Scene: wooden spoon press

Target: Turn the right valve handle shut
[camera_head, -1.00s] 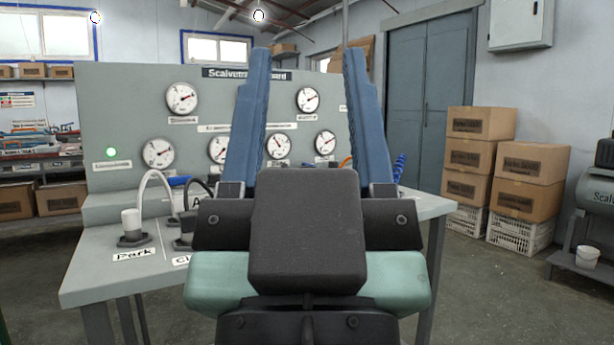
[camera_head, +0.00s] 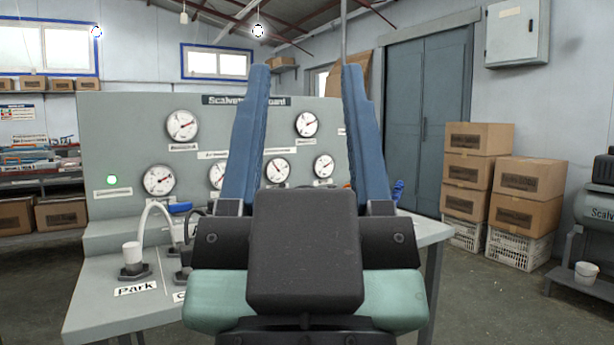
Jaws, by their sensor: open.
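My gripper (camera_head: 307,80) is open, its two blue fingers pointing up and away with a wide empty gap between them. It stands in front of the grey gauge board (camera_head: 130,125) and hides the middle and right of the bench. A blue valve handle (camera_head: 179,208) shows on the left of the bench, beside a curved white hose. Another blue part (camera_head: 398,190) shows just right of the right finger; I cannot tell whether it belongs to the right valve. The right valve handle is not clearly visible.
A white-capped fitting (camera_head: 132,256) stands by the "Park" label on the bench (camera_head: 95,310). Several round gauges sit on the board. Stacked cardboard boxes (camera_head: 478,150) and a tank on a stand (camera_head: 597,205) are at the right. The floor between bench and boxes is clear.

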